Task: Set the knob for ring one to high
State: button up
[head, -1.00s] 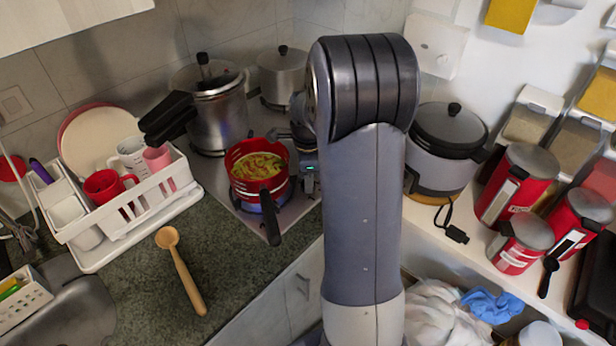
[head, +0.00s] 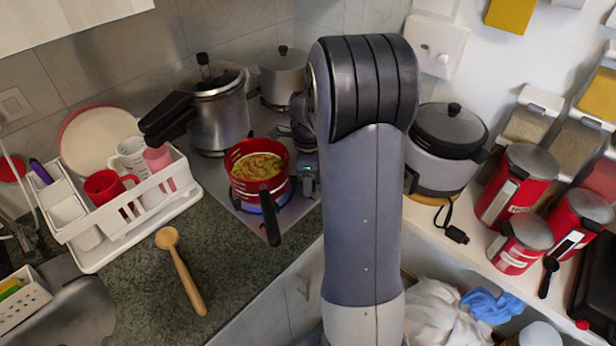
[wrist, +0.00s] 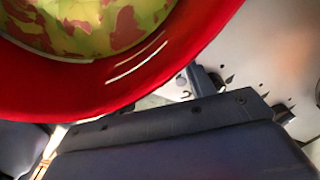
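The grey stove (head: 218,182) stands on the counter. A red pot of food (head: 259,172) sits on its front burner, with a blue glow beneath. In the wrist view the pot (wrist: 150,75) fills the upper left. Two dark knobs show on the pale panel there, one nearer the middle (wrist: 217,80) and one at the right (wrist: 283,113). I cannot tell which serves ring one or read their settings. My gripper (head: 308,182) is just right of the red pot, mostly hidden behind my arm. Its dark body crosses the bottom of the wrist view; its fingertips are not clear.
A pressure cooker (head: 218,118) and a lidded pot (head: 281,75) stand at the back of the stove. The red pot's dark handle (head: 271,222) points toward the front. A rice cooker (head: 447,140) is right of my arm. A dish rack (head: 115,235) and wooden spoon (head: 184,275) are left.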

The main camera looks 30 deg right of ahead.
jog(key=shift+o, duration=0.4)
notch_tip(320, 180, up, 11)
dwell(0.4)
jog(key=shift+f, duration=0.15)
notch_tip(320, 180, down, 11)
jog(key=shift+r, duration=0.1)
dwell(0.3)
jog(key=shift+n, duration=0.3)
